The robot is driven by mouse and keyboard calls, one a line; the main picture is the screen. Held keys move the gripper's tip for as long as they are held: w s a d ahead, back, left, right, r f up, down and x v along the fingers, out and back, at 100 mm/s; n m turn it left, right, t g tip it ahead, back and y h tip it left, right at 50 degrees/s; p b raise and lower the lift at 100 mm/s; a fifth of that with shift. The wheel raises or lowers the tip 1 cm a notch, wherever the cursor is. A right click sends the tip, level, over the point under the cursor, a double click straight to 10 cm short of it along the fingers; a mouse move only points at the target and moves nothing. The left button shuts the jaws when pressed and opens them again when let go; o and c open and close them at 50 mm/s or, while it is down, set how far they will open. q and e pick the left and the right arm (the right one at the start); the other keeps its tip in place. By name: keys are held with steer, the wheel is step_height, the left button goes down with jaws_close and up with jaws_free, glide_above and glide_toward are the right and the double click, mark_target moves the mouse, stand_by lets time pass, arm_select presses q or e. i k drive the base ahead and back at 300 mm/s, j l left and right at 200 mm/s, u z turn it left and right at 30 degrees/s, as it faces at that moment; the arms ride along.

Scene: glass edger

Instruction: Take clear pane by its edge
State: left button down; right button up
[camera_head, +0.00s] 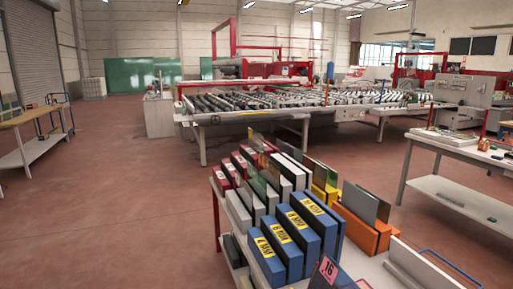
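A rack (216,215) in the lower middle holds colored slotted blocks with thin panes standing on edge between some of them. A greyish see-through pane (361,201) stands upright by the orange blocks. A greenish pane (263,191) stands among the white blocks, and a brownish pane (322,172) stands near the yellow block. I cannot tell for sure which of these is the clear pane. Neither of my grippers is in view, so nothing is seen touching the panes.
Blue blocks (283,240) with yellow thickness labels stand at the rack's front. Orange blocks (358,229) are on its right. A long roller table (260,104) stands behind. A white workbench (452,148) is at right, a wooden bench (30,117) at left. Floor (110,200) left of the rack is clear.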

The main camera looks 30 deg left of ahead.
mark_target(255, 140)
steer(key=j, duration=0.45)
steer(key=i+j, duration=0.15)
steer(key=j, duration=0.35)
steer(key=i+j+z, duration=0.2)
steer(key=j, duration=0.5)
steer(key=i+j+z, duration=0.25)
steer(key=j, duration=0.45)
steer(key=i+j+z, duration=0.2)
steer(key=j, duration=0.5)
steer(key=j+z, duration=0.25)
steer(key=j, duration=0.5)
